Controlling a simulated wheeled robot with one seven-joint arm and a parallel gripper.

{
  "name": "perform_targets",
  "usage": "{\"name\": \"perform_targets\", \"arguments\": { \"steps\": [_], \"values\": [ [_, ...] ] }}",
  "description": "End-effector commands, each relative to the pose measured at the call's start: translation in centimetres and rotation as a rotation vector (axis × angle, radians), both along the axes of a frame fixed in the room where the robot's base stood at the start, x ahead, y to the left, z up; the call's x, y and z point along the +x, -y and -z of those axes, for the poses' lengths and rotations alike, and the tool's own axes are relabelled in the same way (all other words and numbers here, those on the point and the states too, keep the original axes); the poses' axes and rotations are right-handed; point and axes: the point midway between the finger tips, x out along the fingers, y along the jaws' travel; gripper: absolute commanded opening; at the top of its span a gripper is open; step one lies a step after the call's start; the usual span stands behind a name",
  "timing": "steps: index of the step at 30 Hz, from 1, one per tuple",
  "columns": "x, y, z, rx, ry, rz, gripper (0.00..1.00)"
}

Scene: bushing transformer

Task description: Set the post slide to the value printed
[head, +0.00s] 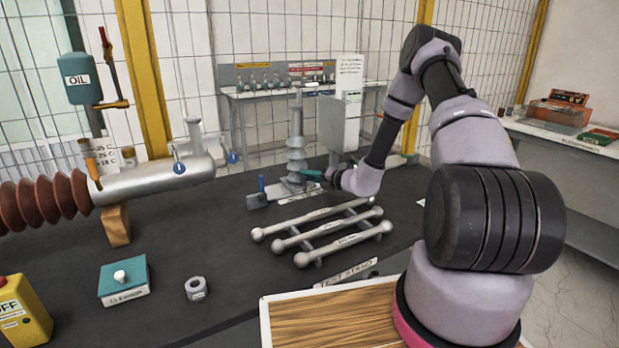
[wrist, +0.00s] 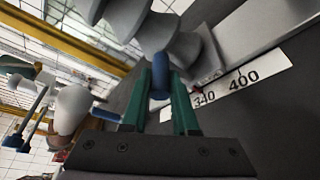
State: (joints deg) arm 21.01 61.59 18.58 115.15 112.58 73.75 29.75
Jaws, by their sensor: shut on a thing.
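The grey ribbed post (head: 296,148) stands upright on the dark table, and its ribs fill the top of the wrist view (wrist: 165,35). A white scale strip (wrist: 243,80) beside its base reads 340 and 400; a small red mark (wrist: 197,89) lies near the 340. The strip also shows in the head view (head: 297,197). My gripper (head: 316,175) is at the right side of the post base. In the wrist view its green fingers (wrist: 161,78) are shut on a blue knob (wrist: 160,68) by the post. A printed sheet (head: 349,76) stands behind; its text is too small to read.
A rack of grey rods (head: 322,232) lies in front of the post. A blue-handled block (head: 257,195) stands left of it, and a grey box (head: 338,124) behind right. A large cylinder (head: 160,180) with brown ribs lies at left.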

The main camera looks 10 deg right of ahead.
Motion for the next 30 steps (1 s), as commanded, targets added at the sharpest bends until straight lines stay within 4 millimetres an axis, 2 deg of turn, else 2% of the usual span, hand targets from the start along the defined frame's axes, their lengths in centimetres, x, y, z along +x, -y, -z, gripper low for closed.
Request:
{"name": "perform_targets", "arguments": {
  "steps": [19, 27, 30],
  "values": [
    [-0.1, -0.2, 0.0, 0.000, -0.002, 0.000, 0.00],
    [-1.6, -4.8, 0.1, 0.001, -0.003, -0.004, 0.00],
    [-1.9, -5.6, 0.1, -0.001, -0.002, -0.002, 0.00]
  ]
}}
